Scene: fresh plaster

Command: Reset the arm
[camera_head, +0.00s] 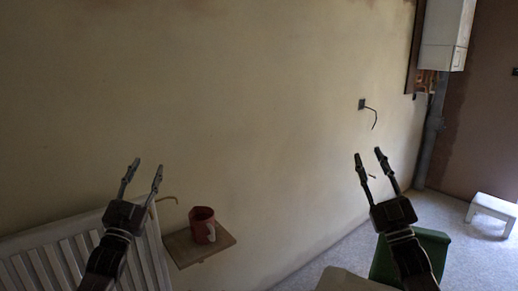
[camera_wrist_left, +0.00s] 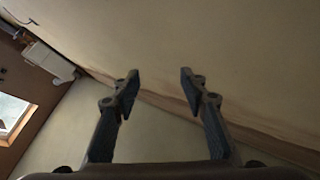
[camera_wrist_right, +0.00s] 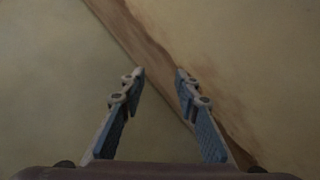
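My left gripper (camera_head: 143,180) is raised in front of the wall, its two fingers apart and nothing between them. Its open fingers also show in the left wrist view (camera_wrist_left: 160,85), against the wall and ceiling. My right gripper (camera_head: 369,166) is raised too, further right, with its fingers apart and empty. In the right wrist view its fingers (camera_wrist_right: 162,82) stand apart with only wall and ceiling behind them. Neither gripper touches anything that I can see.
A red mug (camera_head: 202,225) stands on a small wooden shelf (camera_head: 222,241) right of my left gripper. A white radiator (camera_head: 45,262) is at lower left. A green container (camera_head: 432,247) is behind my right arm. A white stool (camera_head: 492,209) stands at far right, with bare floor (camera_head: 452,222) beside it.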

